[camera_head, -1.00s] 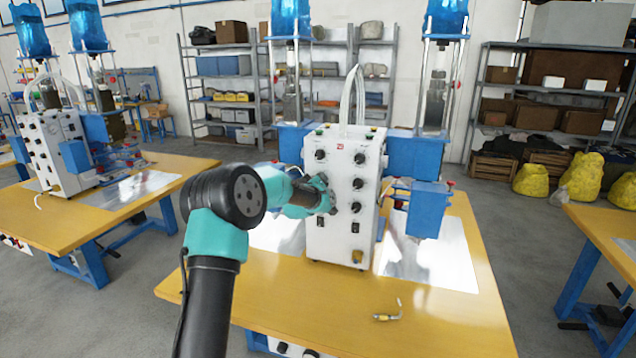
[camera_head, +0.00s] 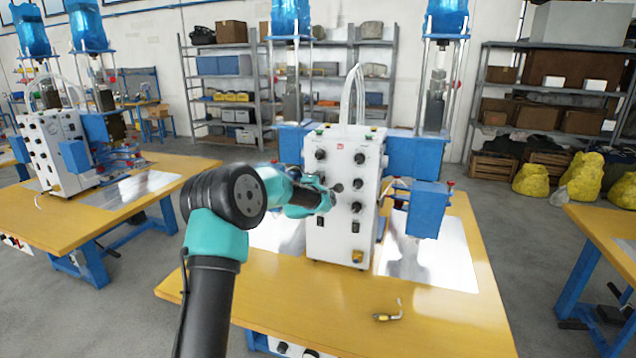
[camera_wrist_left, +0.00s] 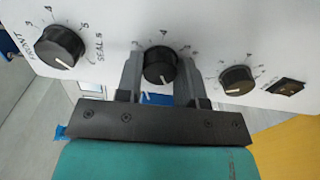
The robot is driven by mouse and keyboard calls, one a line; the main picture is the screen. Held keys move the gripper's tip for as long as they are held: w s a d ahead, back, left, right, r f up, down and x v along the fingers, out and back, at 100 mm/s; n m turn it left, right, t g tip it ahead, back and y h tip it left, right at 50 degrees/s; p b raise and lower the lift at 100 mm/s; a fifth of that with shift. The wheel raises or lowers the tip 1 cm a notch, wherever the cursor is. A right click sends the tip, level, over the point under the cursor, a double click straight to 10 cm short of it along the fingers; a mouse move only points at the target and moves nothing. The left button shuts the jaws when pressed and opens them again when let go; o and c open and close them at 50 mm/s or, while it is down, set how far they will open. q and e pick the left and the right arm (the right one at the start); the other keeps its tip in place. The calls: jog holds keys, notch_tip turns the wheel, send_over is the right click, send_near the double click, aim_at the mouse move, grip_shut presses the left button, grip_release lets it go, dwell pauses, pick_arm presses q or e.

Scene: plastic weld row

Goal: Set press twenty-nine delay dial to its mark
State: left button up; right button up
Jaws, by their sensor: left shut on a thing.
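The press (camera_head: 338,236) is a white box with black dials and switches on its front, standing on the yellow table. My left gripper (camera_head: 331,198) is at the left part of this panel and hides some of the controls there. In the left wrist view a black dial (camera_wrist_left: 160,63) with a white pointer line and printed numbers sits between the fingers of my left gripper (camera_wrist_left: 159,78), which is shut on it. The dial's name is not readable. Another dial (camera_wrist_left: 60,46) and a smaller-looking dial (camera_wrist_left: 237,79) flank it, clear of the fingers. My right gripper does not show.
A black switch (camera_wrist_left: 286,87) lies beyond the right dial in the wrist view. A blue block (camera_head: 428,210) stands right of the panel. The front of the table is mostly clear.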

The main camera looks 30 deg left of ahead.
pick_arm(q)
jog(key=shift+n, duration=0.7)
jog(key=o, duration=0.9)
jog(key=v, duration=1.7)
jog(key=shift+s, duration=0.2)
